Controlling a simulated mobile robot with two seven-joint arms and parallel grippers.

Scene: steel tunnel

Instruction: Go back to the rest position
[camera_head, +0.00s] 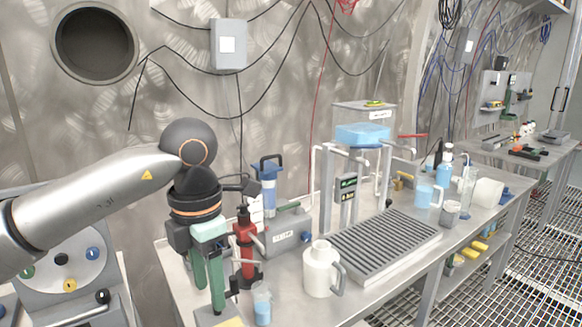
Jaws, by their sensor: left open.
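My left arm comes in from the left, and its gripper (209,289) points down over the left end of the steel workbench (285,305). Its two green fingers are apart, and I see nothing held between them. A red stand-like tool (245,247) is just right of the fingers; I cannot tell the exact gap. A small beaker with blue liquid (262,305) stands near the bench's front edge, right of the fingertips. My right gripper is not in view.
A white jug (319,270) and a ribbed grey tray (385,243) occupy the bench to the right. A rig with a blue container (363,133) stands behind. A grey panel with coloured knobs (70,262) is at the left. Grated floor (545,235) lies at right.

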